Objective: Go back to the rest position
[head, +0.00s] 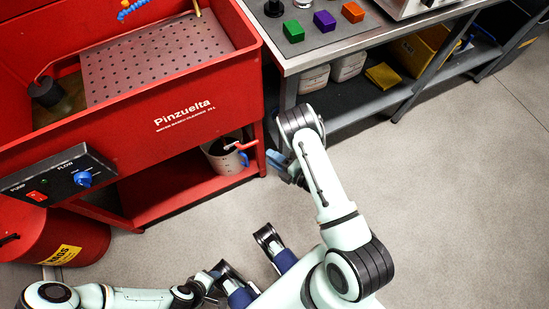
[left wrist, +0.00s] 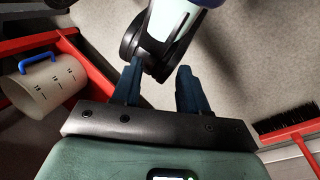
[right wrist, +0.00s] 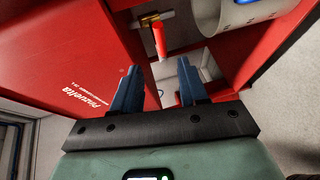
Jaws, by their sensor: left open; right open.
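My right gripper (head: 285,167) is beside the red parts washer's lower front corner, at the end of the raised white arm. In the right wrist view my right gripper (right wrist: 158,80) is open with nothing between its blue fingers. A red-handled valve (right wrist: 158,42) on the washer shows beyond them. In the left wrist view my left gripper (left wrist: 160,75) is open and empty, and a white and black part of my own body is just beyond its fingertips. In the head view the left arm lies low along the bottom edge, and its fingers are hard to make out.
The red parts washer (head: 130,130) fills the left, with a measuring jug (head: 222,157) on its lower shelf and a red drum (head: 70,240) below left. A workbench (head: 340,45) holds coloured blocks. A red broom (left wrist: 295,128) shows in the left wrist view. Floor at right is clear.

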